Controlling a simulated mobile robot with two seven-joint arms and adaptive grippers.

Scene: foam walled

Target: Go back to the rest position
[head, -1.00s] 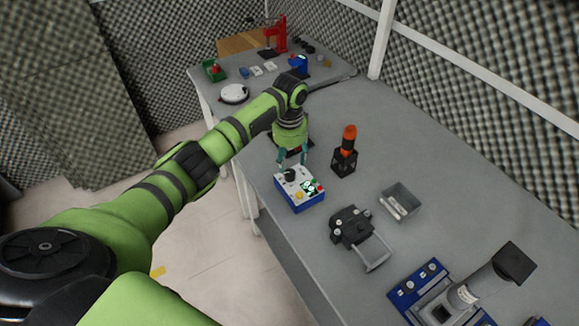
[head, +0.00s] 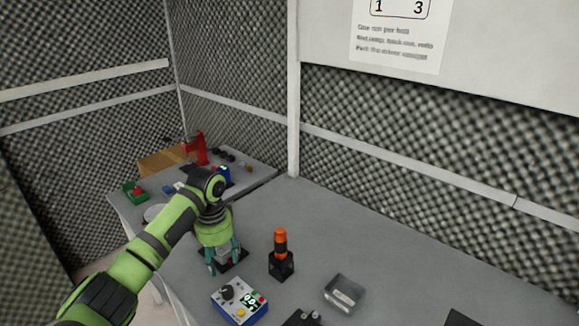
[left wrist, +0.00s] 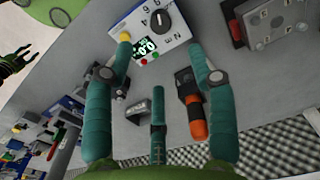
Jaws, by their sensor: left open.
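My left gripper (head: 224,268) is open and empty, its teal fingers pointing down over the table just behind the blue-and-white meter box (head: 239,302). The box has a black dial, a lit display and coloured buttons. In the left wrist view my left gripper (left wrist: 162,48) has its fingers spread, and the box (left wrist: 150,32) lies beyond the tips, with nothing between the fingers. A black, claw-like shape (left wrist: 15,64) at the left edge of the wrist view may be my right gripper; its opening is unclear. My right arm does not show in the head view.
An orange-and-black driver (head: 281,252) stands upright in a black holder, right of my left gripper. A grey bin (head: 343,292) is farther right. A red press (head: 196,148) and small parts occupy the far table. Foam walls and a white post (head: 293,90) border the table.

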